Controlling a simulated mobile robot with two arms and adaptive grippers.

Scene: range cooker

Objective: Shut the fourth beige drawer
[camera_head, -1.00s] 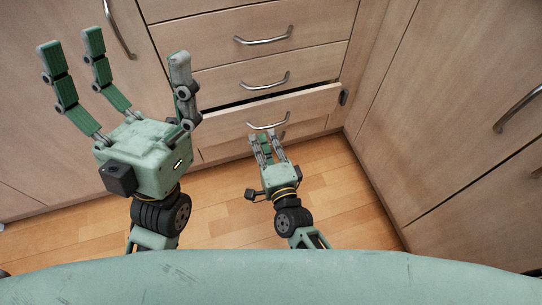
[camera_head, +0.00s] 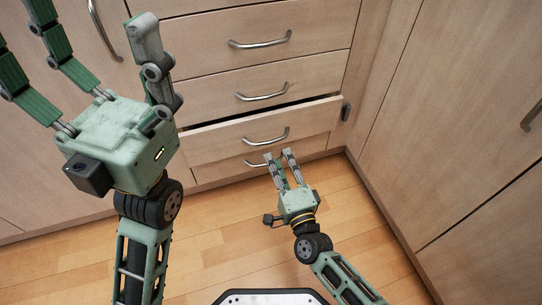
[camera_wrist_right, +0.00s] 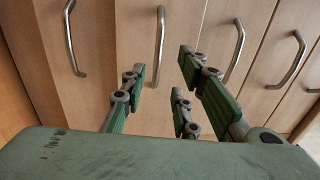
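The beige drawer that stands out (camera_head: 215,144) is in the lower part of the stack in the head view, with a dark gap above its front. It has a curved metal handle (camera_head: 266,136). My right gripper (camera_head: 279,155) is open and empty. Its fingertips show just below that handle in the picture, in front of the lowest drawer; I cannot tell if they touch anything. In the right wrist view its fingers (camera_wrist_right: 160,75) are spread before the drawer fronts. My left gripper (camera_head: 90,50) is open and empty, raised at the left, with some fingertips cut off.
Closed drawers (camera_head: 215,85) lie above the open one. A lowest drawer handle (camera_head: 257,163) shows under it. Beige cabinet fronts (camera_head: 440,110) stand at the right, another door (camera_head: 55,175) at the left. The wooden floor (camera_head: 225,235) is clear around my right arm.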

